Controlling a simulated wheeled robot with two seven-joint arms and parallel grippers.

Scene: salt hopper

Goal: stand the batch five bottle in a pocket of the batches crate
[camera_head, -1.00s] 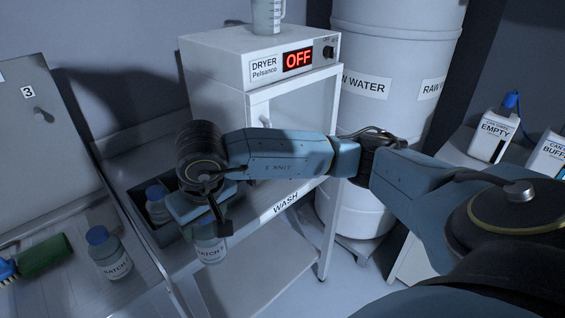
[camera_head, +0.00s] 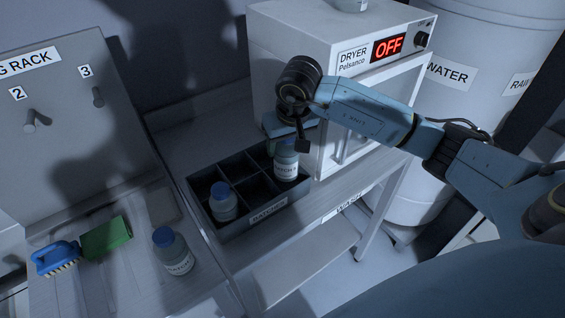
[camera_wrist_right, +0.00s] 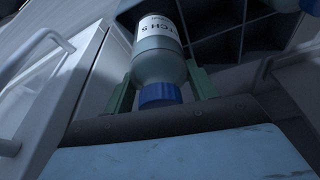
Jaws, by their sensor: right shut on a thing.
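The batch five bottle (camera_wrist_right: 158,58), with a blue cap and a white label ending in 5, is between the fingers of my right gripper (camera_wrist_right: 161,84) in the right wrist view. In the head view my right gripper (camera_head: 287,143) is shut on this bottle (camera_head: 286,165), holding it roughly upright over the right end of the dark batches crate (camera_head: 236,231). I cannot tell whether its base is inside a pocket. Another blue-capped bottle (camera_head: 223,204) stands in the crate's front left pocket. Several other pockets look empty. My left gripper is not in view.
A bottle (camera_head: 173,252) stands on the left counter beside a green pad (camera_head: 106,238) and a blue brush (camera_head: 55,258). The white dryer (camera_head: 320,50), showing OFF, stands close behind and right of the crate. A grey pegged rack (camera_head: 65,130) stands at left.

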